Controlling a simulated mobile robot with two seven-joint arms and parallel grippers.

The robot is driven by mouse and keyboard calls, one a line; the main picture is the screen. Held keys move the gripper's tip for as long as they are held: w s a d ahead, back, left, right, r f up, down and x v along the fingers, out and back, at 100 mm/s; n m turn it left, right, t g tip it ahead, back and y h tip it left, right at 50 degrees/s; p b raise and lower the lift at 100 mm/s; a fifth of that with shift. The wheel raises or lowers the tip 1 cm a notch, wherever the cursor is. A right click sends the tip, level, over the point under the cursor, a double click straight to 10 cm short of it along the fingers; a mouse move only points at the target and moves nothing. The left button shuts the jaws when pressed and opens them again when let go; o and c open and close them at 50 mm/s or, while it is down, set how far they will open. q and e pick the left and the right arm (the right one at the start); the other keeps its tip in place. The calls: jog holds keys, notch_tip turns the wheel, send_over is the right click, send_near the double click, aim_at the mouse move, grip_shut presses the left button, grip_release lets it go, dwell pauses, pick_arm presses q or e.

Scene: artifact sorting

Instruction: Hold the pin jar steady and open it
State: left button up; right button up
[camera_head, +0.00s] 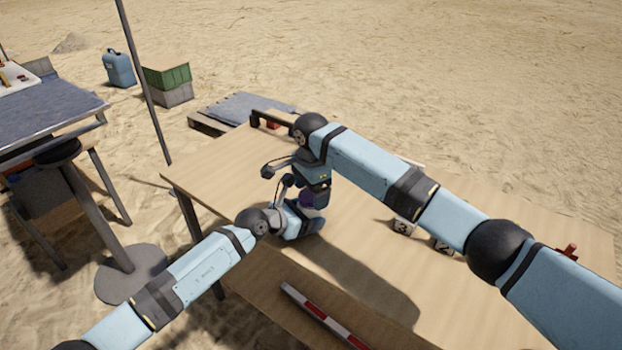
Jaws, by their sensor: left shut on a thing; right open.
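A small purple thing, apparently the pin jar (307,201), shows in the head view near the left part of the wooden table. Most of it is hidden by my grippers and wrists. My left gripper (303,216) comes in low from the left and is shut on it. My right gripper (315,190) points down from above, open, directly over or around the top of the jar. I cannot tell whether it touches the jar. The jar's lid cannot be made out.
Numbered blocks (403,226) stand on the table (225,170) to the right, partly behind my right arm. A red-and-white bar (322,314) lies near the front. A dark rack-like object (270,119) stands at the far edge. A stool (58,153) is at left.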

jog(key=shift+f, duration=0.25)
jog(key=c, duration=0.9)
jog(key=shift+n, duration=1.8)
jog(key=shift+c, duration=0.2)
jog(key=o, duration=1)
